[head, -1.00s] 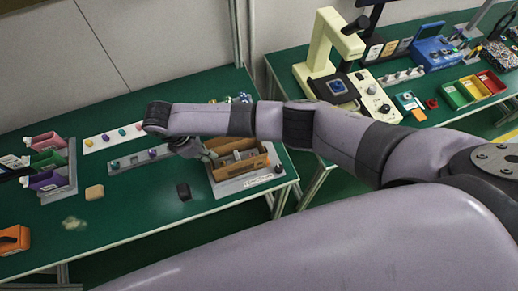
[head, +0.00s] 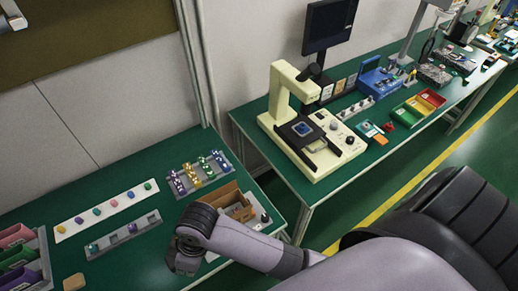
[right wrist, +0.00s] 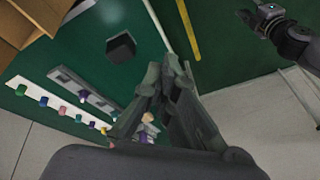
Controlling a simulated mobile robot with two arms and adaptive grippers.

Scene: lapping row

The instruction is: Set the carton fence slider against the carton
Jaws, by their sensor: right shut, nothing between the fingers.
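The open brown carton (head: 234,203) stands on a light grey base at the right end of the near table, and its corner shows in the right wrist view (right wrist: 35,22). A small dark knob (head: 265,217) is on the base, right of the carton. I cannot tell for certain which part is the fence slider. My right gripper (head: 184,264) is left of and in front of the carton, partly hidden by its own wrist; its fingers are shut and empty in the right wrist view (right wrist: 162,75). My left gripper (right wrist: 268,18) seems to show at that view's upper right; its jaws are unclear.
A black block (right wrist: 121,47) lies on the green table near the carton. A white strip (head: 105,212) and a grey strip (head: 123,234) with coloured pieces lie left of it. A rack of colourful parts (head: 198,173) stands behind. A second table holds a cream machine (head: 290,110).

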